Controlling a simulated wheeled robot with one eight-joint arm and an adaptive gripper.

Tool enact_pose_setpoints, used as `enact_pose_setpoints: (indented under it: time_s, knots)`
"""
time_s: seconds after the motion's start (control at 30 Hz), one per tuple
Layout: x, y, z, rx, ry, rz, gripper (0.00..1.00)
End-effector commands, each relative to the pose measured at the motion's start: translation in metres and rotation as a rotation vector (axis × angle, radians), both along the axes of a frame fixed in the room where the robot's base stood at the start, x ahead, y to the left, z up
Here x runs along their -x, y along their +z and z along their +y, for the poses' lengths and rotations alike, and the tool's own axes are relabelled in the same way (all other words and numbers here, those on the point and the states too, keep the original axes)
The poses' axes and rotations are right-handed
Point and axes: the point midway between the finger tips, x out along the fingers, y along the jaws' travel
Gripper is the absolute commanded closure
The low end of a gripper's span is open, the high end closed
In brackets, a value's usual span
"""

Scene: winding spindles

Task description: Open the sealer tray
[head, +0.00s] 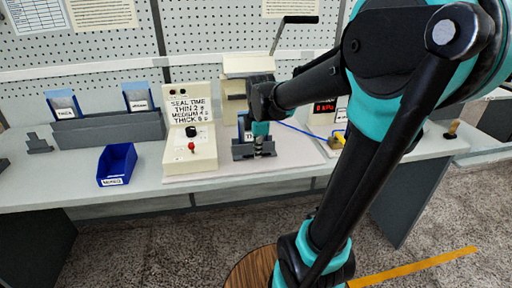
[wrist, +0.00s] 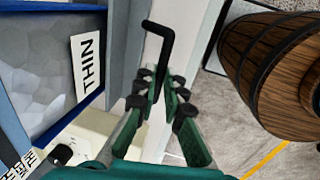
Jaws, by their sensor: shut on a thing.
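In the head view the sealer (head: 249,66) is a cream machine with a black lever (head: 295,20) raised at its top. The dark grey tray (head: 240,153) is at its front. A blue-edged pouch marked THIN stands at the tray, partly hidden by my gripper (head: 262,145). In the wrist view the pouch (wrist: 45,60) fills the left side. A black bent handle (wrist: 167,38) runs between the fingers of my gripper (wrist: 160,88), which is shut on it. Where the handle joins the tray is hidden.
A blue bin (head: 117,165) and a grey pouch rack (head: 108,130) are further left. A red-lit display (head: 325,107) is to the right. A wooden barrel (wrist: 270,60) stands below the bench edge.

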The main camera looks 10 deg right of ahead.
Motion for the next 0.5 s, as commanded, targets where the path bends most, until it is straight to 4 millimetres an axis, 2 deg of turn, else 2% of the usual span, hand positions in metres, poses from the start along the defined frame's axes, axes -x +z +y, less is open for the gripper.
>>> enact_pose_setpoints:
  time_s: [0.43, 0.47, 0.5]
  knots:
    - [0.0032, 0.0001, 0.0, 0.0, 0.0, 0.0, 1.0]
    - [0.0031, 0.0001, 0.0, 0.0, 0.0, 0.0, 0.89]
    - [0.0031, 0.0, 0.0, 0.0, 0.0, 0.0, 0.84]
